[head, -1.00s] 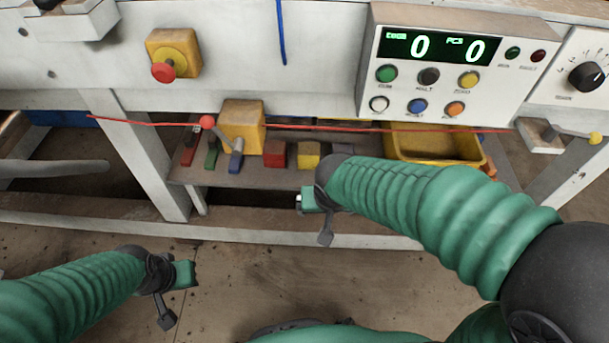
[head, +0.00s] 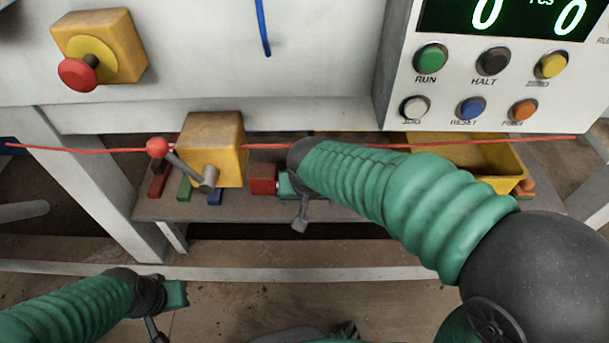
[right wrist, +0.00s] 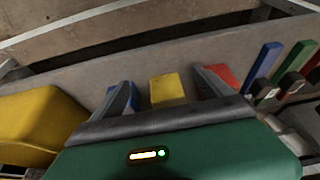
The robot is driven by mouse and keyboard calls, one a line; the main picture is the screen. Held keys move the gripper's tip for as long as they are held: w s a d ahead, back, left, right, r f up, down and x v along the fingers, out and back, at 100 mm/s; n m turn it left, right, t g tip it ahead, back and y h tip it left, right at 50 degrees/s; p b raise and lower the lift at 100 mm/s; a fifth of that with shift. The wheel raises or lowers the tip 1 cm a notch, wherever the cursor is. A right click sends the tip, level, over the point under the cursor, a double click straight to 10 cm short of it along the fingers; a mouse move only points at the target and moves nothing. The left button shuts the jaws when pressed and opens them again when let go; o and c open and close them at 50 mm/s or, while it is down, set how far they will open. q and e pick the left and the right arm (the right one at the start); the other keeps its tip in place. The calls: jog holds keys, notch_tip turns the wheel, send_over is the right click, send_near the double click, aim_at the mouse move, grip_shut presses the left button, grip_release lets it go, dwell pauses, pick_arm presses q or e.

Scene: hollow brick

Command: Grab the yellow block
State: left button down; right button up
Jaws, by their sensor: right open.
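The yellow block (right wrist: 167,89) shows in the right wrist view, between the two spread fingers of my right gripper (right wrist: 164,79). The gripper is open, and I cannot tell whether the block is within the fingers' depth. In the head view my right arm hides the yellow block; the right gripper's green body (head: 285,184) is beside the red block (head: 263,179). The red block also shows behind the right-hand finger in the wrist view (right wrist: 219,76). My left gripper (head: 175,295) is low at the left, away from the shelf; its jaws are unclear.
A blue block (right wrist: 136,96) is partly behind the left-hand finger. A yellow bin (head: 465,158) stands at the shelf's right. A yellow lever box (head: 213,148) and red, green and blue levers (head: 185,188) are at left. A red cable (head: 90,150) crosses above the shelf (head: 165,209).

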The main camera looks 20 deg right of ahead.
jog(key=w+b, duration=0.1)
jog(key=w, duration=0.1)
jog(key=w+d, duration=0.1)
jog(key=w, duration=0.2)
jog(key=w+d+b, duration=0.1)
jog(key=w, duration=0.2)
jog(key=shift+f+b, duration=0.15)
jog(key=shift+b, duration=0.15)
jog(key=b+x, duration=0.4)
jog(key=x, duration=0.1)
jog(key=shift+w+f, duration=0.15)
jog(key=shift+r, duration=0.25)
jog(key=shift+c, duration=0.6)
jog(key=c, duration=1.4)
jog(key=shift+c, duration=0.7)
jog(key=shift+r, duration=0.1)
